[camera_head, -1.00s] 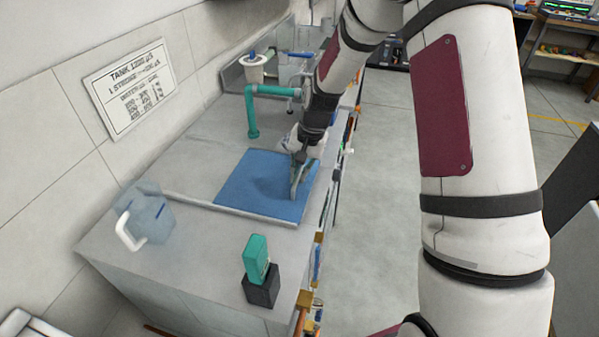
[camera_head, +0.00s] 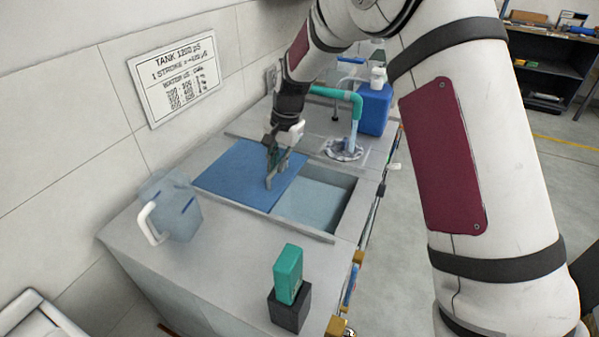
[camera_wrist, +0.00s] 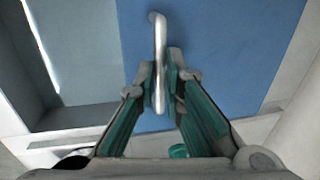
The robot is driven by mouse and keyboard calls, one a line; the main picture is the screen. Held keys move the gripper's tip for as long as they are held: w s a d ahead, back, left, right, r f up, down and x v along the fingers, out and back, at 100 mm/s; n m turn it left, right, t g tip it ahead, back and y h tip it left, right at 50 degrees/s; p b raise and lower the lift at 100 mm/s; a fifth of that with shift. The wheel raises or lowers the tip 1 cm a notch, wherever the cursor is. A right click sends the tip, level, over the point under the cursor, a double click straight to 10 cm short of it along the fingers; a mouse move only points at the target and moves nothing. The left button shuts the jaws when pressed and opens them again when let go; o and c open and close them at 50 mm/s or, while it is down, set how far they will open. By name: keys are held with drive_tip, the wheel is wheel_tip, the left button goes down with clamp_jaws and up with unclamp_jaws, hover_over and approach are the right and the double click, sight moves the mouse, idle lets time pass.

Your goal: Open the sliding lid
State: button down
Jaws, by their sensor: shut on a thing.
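The blue sliding lid (camera_head: 238,173) lies flat in the counter top, over the left part of the tank opening. To its right the opening (camera_head: 318,196) is uncovered and shows pale water or a pale floor inside. My gripper (camera_head: 272,180) is at the lid's right side. In the wrist view my gripper (camera_wrist: 162,88) is shut on a light metal bar handle (camera_wrist: 158,32), which stands on the blue lid (camera_wrist: 215,45). The handle's lower part is between the fingers. In the wrist view the uncovered opening (camera_wrist: 85,50) is on the left.
A translucent jug (camera_head: 180,208) with a white handle stands front left. A green meter (camera_head: 288,273) sits in a dark block (camera_head: 289,312) near the front edge. A teal pipe (camera_head: 356,108) and a blue container (camera_head: 375,108) stand behind. The wall (camera_head: 110,60) bounds the left.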

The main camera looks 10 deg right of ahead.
drive_tip(key=shift+w+a, duration=0.6)
drive_tip(key=shift+a, duration=0.35)
drive_tip(key=c, duration=1.7)
unclamp_jaws()
drive_tip(key=r, duration=0.4)
drive_tip(key=d+r, duration=0.1)
drive_tip(key=r, duration=0.2)
drive_tip(key=s+d+r, duration=0.1)
drive_tip(key=r, duration=0.3)
drive_tip(key=shift+s+r, duration=0.1)
drive_tip(key=shift+r, duration=0.25)
